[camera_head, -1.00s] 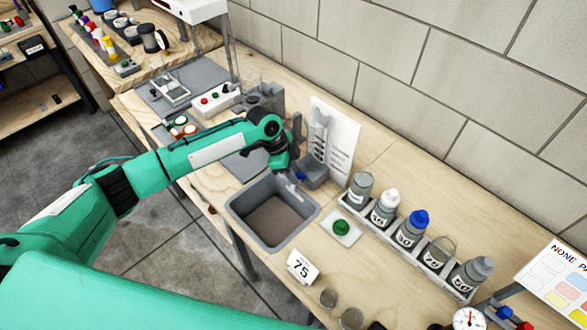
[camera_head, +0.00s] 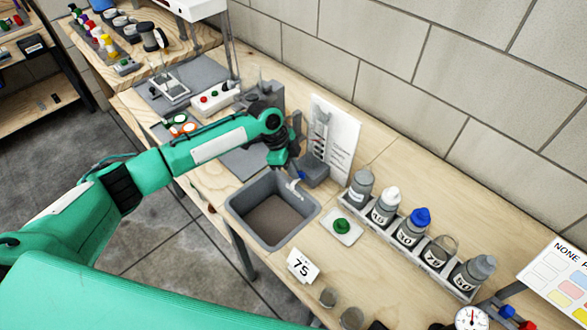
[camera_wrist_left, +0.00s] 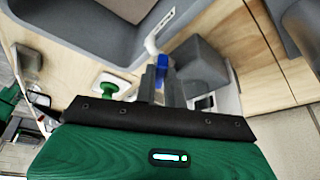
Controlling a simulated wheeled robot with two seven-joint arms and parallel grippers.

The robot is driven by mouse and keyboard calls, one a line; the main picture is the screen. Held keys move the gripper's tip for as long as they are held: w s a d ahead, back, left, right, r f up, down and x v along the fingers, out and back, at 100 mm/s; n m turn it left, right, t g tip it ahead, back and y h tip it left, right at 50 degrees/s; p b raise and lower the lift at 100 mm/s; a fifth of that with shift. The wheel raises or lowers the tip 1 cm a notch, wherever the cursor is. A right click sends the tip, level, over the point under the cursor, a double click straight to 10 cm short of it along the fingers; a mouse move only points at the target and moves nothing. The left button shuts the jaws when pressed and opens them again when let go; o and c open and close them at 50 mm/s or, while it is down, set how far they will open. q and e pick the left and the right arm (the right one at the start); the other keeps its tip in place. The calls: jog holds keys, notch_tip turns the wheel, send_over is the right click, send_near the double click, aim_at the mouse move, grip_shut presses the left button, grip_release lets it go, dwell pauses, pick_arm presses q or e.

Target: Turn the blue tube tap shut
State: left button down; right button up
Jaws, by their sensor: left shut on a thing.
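The blue tube tap (camera_wrist_left: 162,70) shows at my left gripper's fingertips in the left wrist view, with a pale spout bending away from it. In the head view the tap's white spout (camera_head: 294,186) hangs over the grey basin (camera_head: 233,208), and the blue part is mostly hidden by the gripper. My left gripper (camera_head: 297,171) reaches down at the back edge of the basin. In the left wrist view its fingers (camera_wrist_left: 161,84) are closed on the blue tap. My right gripper is not in view.
A rack of several bottles (camera_head: 417,248) stands right of the basin. A white sheet (camera_head: 343,140) stands behind the tap. Bare wood lies in front of the wall.

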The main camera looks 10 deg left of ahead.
pick_arm(q)
jog(key=c, duration=1.5)
grip_release()
jog(key=shift+r, duration=0.1)
jog(key=shift+a+r, duration=0.2)
jog(key=shift+r, duration=0.1)
jog(key=b+v, duration=0.2)
jog(key=v, duration=1.1)
jog(key=shift+b, duration=0.35)
